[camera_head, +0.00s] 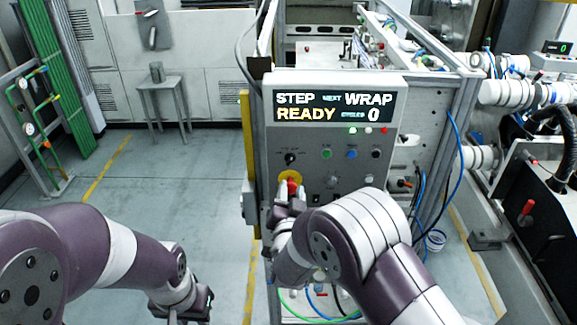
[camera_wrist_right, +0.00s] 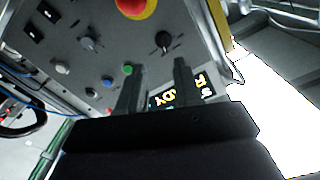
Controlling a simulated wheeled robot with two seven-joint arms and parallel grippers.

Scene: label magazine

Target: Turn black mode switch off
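The black mode switch (camera_head: 290,158) is a small black knob on the upper left of the grey control panel (camera_head: 262,140). It also shows in the wrist view (camera_wrist_right: 163,40), just beyond and between my fingertips, with no contact visible. My right gripper (camera_head: 290,190) is in front of the panel's lower left, over the red emergency button (camera_head: 293,186) in the head view. In the wrist view the right gripper (camera_wrist_right: 157,68) has its two fingers apart with nothing between them. My left gripper (camera_head: 188,302) hangs low at the bottom, its fingers unclear.
The panel display (camera_head: 335,105) reads STEP NEXT WRAP, READY and 0. Open floor (camera_head: 200,180) lies left of the panel.

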